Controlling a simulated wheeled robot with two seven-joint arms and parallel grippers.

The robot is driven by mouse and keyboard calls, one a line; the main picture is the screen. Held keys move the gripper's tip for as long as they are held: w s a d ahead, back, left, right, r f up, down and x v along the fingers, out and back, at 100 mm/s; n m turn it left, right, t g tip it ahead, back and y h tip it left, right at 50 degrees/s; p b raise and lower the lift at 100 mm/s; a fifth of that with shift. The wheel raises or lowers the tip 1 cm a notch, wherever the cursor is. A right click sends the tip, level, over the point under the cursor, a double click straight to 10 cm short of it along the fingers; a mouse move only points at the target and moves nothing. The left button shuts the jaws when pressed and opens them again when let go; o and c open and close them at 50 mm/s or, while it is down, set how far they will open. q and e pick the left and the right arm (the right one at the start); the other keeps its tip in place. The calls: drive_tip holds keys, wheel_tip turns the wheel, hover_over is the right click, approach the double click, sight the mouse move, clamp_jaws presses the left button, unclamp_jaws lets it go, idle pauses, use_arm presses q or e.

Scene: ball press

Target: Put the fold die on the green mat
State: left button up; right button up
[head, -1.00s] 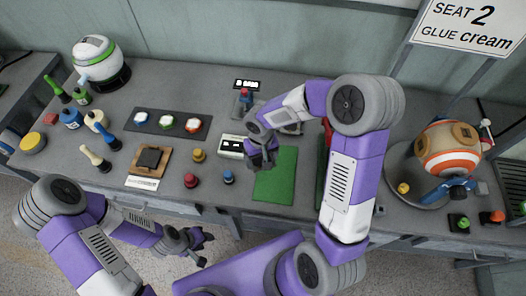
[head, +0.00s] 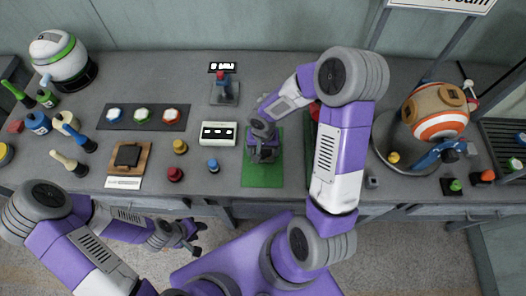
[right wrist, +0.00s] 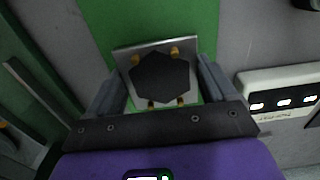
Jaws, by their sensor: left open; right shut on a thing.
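The fold die, seen in the right wrist view as a metal plate (right wrist: 126,51) with a dark hexagonal block and small brass pins, is between the fingers of my right gripper (right wrist: 158,88). In the head view my right gripper (head: 264,154) is shut on it over the green mat (head: 262,178), and the die is mostly hidden there. The mat also shows behind the die in the right wrist view (right wrist: 190,20). I cannot tell whether the die touches the mat. My left gripper (head: 190,242) is open and empty, in front of the bench edge.
A blue knob (head: 213,166) and a red knob (head: 175,174) are further left. A red object (head: 314,110) is right of the mat, partly behind my arm. The mat's front part is clear.

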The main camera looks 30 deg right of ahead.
drive_tip(key=shift+w+f, duration=0.1)
drive_tip(key=shift+f, duration=0.45)
drive_tip(key=shift+f, duration=0.1)
drive_tip(key=o, duration=1)
drive_tip(key=shift+o, duration=0.2)
